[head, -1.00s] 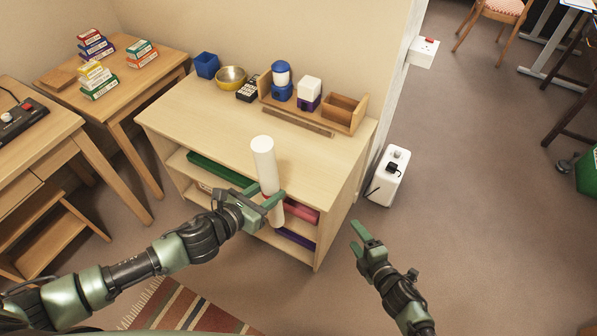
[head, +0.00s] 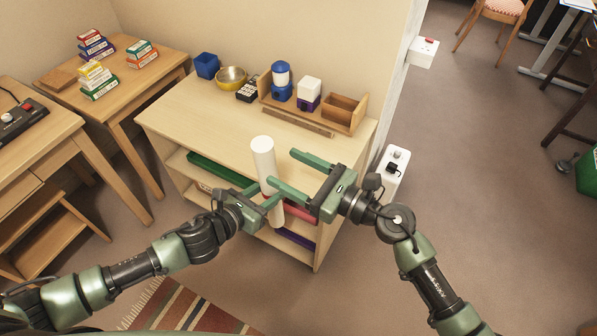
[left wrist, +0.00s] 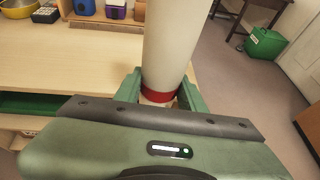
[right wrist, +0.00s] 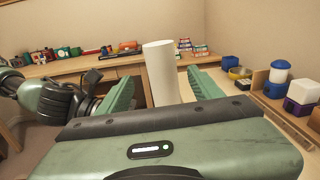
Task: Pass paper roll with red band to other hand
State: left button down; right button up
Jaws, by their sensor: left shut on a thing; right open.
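The white paper roll (head: 264,157) is held upright in front of the shelf unit. Its red band (left wrist: 163,95) shows at the left fingers in the left wrist view. My left gripper (head: 272,198) is shut on the roll at about the band. My right gripper (head: 283,172) is open, its fingers pointing left toward the roll's upper part. In the right wrist view the roll (right wrist: 160,72) stands beyond and between the open fingertips. I cannot tell whether either right finger touches it.
The wooden shelf unit (head: 190,112) stands close behind the grippers, with coloured rolls on its shelves. A white box (head: 393,170) stands on the floor at right.

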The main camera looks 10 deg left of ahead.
aim_at(262, 147)
jog(key=x, duration=1)
jog(key=shift+w+a, duration=0.1)
jog(key=shift+w, duration=0.05)
jog(key=c, duration=1.2)
pick_arm(q)
jog(key=c, duration=0.8)
grip_release()
pick_arm(e)
grip_shut()
pick_arm(q)
jog(key=shift+o, duration=0.2)
